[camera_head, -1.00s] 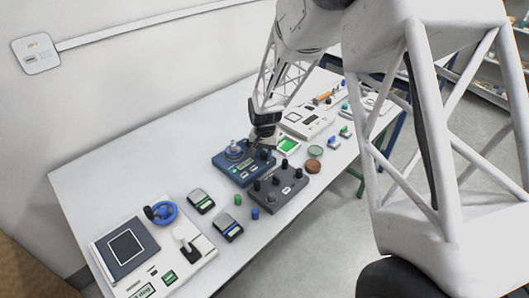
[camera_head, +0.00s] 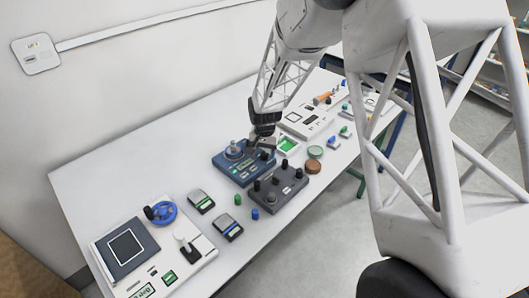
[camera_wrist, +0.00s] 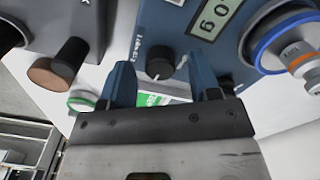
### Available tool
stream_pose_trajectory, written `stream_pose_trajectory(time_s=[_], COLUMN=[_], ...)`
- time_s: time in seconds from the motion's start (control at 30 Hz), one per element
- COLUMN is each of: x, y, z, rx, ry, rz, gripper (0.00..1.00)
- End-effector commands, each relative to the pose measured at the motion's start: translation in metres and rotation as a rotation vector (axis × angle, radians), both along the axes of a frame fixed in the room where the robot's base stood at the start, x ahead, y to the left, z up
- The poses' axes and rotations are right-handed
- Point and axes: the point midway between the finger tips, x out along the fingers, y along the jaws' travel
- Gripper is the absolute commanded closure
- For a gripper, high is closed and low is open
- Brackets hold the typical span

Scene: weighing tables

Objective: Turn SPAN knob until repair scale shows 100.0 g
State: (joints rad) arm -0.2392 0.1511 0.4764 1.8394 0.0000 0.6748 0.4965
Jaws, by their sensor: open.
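The blue scale (camera_head: 229,166) stands mid-table in the head view, with a small metal weight (camera_head: 234,147) on its round pan. In the wrist view, its blue panel (camera_wrist: 185,40) carries a black knob (camera_wrist: 159,62) with a white pointer mark. Lettering beside the knob is too small to read. The scale's display (camera_wrist: 214,16) is cut off by the frame edge, so its full reading is hidden. My gripper (camera_wrist: 164,84) is open, its two blue fingers apart on either side of the knob, which appears free between them. In the head view, my gripper (camera_head: 266,141) is over the scale's right side.
A dark grey box with several black knobs (camera_head: 291,191) stands close in front of the scale. Small black scales (camera_head: 200,201) stand left. The table's back left is clear.

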Motion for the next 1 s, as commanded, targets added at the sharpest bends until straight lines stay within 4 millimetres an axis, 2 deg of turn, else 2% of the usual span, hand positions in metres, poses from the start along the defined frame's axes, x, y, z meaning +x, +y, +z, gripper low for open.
stream_pose_trajectory(time_s=[0.17,0.6,0.8,1.0], x=[0.000,0.000,0.000,0.000], y=[0.000,0.000,0.000,0.000], z=[0.014,0.066,0.075,0.075], rx=[0.000,0.001,0.000,0.000], ry=[-0.002,-0.001,-0.001,0.000], rz=[0.000,0.000,0.000,0.000], gripper=[0.43,0.43,0.43,0.43])
